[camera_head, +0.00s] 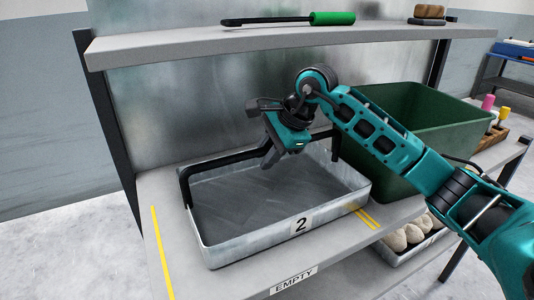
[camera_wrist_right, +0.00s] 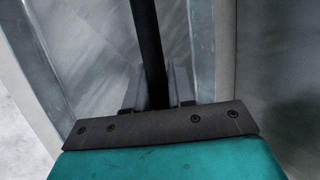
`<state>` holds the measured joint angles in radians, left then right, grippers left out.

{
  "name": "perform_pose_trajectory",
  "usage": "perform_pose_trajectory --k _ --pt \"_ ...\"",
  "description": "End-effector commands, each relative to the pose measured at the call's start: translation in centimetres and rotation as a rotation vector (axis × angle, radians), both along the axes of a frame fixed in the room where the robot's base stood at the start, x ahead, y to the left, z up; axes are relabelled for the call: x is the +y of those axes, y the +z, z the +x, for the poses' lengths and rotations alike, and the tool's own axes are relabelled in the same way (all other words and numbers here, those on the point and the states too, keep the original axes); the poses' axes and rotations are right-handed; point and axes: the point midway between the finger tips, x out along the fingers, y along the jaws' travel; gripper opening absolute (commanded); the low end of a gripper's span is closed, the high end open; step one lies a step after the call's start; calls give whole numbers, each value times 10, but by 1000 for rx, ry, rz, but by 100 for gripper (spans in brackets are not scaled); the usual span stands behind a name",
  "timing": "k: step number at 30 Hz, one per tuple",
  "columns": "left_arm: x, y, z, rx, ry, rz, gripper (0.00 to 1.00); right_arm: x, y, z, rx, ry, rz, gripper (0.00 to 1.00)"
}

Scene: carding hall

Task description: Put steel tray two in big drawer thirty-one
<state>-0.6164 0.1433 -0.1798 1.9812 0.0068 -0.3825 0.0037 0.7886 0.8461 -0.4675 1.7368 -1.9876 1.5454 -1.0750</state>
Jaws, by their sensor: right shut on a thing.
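Steel tray two (camera_head: 222,254) is an empty, shallow metal tray with a "2" label on its front. It sits on the grey shelf between yellow lines, with a black bar handle (camera_head: 222,161) arching over it. My right gripper (camera_head: 268,162) is shut on the handle above the far part of the tray. The handle (camera_wrist_right: 148,45) also runs between the fingers in the right wrist view, with the tray floor (camera_wrist_right: 95,40) below. My left gripper is in neither view. No drawer marked thirty-one shows.
A large green bin (camera_head: 440,117) stands just right of the tray. An upper shelf (camera_head: 190,46) overhangs behind, holding a green-handled tool (camera_head: 330,18) and brown blocks (camera_head: 429,12). An "EMPTY" label (camera_head: 293,281) is on the shelf's front edge. A container of pale round items (camera_head: 405,236) is lower right.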

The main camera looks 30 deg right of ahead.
Motion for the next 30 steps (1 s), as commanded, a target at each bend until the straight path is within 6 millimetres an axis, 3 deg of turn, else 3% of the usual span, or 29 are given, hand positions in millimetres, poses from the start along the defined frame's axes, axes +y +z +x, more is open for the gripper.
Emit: perform_pose_trajectory --k 3,4,11,22,30 --pt "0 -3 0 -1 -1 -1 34 0 -3 1 -5 0 1 0" --pt "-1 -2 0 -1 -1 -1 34 0 -3 0 -1 0 0 26" --pt "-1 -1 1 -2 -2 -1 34 0 -3 0 0 0 0 48" --pt "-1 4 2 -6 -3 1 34 -1 5 -2 -1 -1 -1 49" --pt "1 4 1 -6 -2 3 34 -17 53 -23 -5 -3 -2 49"
